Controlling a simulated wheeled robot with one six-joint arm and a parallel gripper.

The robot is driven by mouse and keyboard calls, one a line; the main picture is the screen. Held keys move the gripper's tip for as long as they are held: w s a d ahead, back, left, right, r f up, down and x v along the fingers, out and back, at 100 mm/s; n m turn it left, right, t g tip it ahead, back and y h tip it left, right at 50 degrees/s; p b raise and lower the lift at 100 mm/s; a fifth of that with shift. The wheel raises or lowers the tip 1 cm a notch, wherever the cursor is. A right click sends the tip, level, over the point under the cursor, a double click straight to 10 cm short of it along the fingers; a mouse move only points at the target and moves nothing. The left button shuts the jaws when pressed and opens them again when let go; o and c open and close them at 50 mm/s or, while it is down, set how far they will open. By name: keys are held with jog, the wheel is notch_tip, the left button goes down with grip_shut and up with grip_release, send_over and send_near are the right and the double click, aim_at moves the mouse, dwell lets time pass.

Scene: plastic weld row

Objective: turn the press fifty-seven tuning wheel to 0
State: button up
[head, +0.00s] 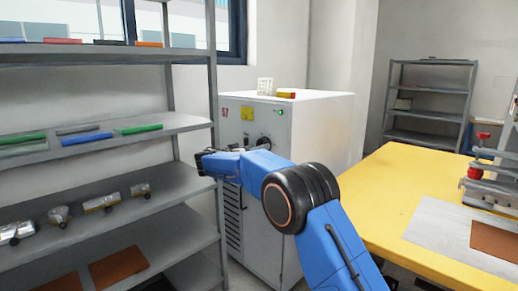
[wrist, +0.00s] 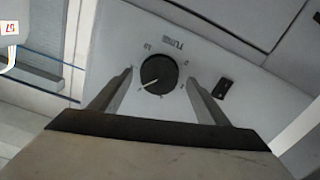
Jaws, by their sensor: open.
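The tuning wheel (wrist: 159,74) is a round black knob with a white pointer line on a pale panel marked TUNE. In the wrist view its pointer slants to the lower left. Small scale marks ring it, and I cannot read them all. My gripper (wrist: 160,78) is open, with one finger on each side of the wheel. I cannot tell whether the fingers touch it. A white tag reading 57 (wrist: 9,28) hangs upside down at the upper left of the wrist view.
A small black switch (wrist: 223,88) sits right of the wheel. A grey shelf rack (head: 110,129) with metal parts and coloured strips stands close on the left. A yellow table (head: 395,185) with a small press (head: 485,180) is on the right. Another rack (head: 430,90) stands behind.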

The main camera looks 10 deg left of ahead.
jog(key=shift+x, duration=1.05)
jog(key=c, duration=1)
